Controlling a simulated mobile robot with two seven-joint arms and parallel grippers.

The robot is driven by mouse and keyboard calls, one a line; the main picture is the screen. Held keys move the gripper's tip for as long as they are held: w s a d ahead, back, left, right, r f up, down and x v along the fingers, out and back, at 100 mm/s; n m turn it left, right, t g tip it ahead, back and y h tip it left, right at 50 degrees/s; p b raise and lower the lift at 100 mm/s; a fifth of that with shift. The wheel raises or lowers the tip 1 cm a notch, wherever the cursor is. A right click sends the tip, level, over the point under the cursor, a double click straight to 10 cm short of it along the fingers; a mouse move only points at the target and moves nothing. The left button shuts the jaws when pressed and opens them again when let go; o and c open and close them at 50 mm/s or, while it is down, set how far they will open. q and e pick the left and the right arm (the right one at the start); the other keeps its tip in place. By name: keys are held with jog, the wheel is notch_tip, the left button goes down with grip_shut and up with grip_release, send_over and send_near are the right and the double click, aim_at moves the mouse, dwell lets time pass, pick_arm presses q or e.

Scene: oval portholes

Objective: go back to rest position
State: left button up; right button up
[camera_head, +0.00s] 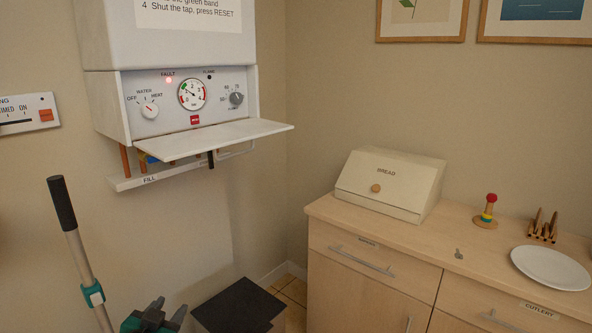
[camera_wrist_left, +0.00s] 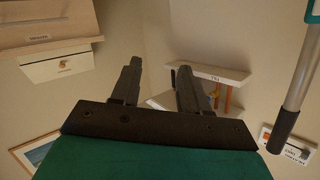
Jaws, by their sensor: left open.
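My left gripper (camera_head: 166,310) is at the bottom of the head view, left of centre, teal and dark grey. It stands below the wall boiler (camera_head: 185,60), in front of the wall. In the left wrist view, its two dark fingers (camera_wrist_left: 160,85) are spread apart with nothing between them. The gripper is open and empty. My right gripper shows in neither view.
The boiler's white flap (camera_head: 215,138) is folded down, with pipes and a FILL rail (camera_head: 150,180) below. A black-gripped pole (camera_head: 75,240) stands left. A dark flat-topped object (camera_head: 240,303) is right of the gripper. A cabinet (camera_head: 350,275) with a bread box (camera_head: 385,185) stands right.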

pick_arm(q)
jog(key=s+d+f+g, duration=0.1)
jog(key=s+d+f, duration=0.2)
jog(key=s, duration=0.5)
jog(key=s+d+f+g+h, duration=0.1)
jog(key=s+d+f+g, duration=0.1)
jog(key=s+f, duration=0.3)
jog(key=s+d+f+n+g, duration=0.1)
jog(key=s+d+f, duration=0.3)
jog(key=s, duration=0.9)
jog(key=shift+f, duration=0.15)
jog(key=shift+d, duration=0.1)
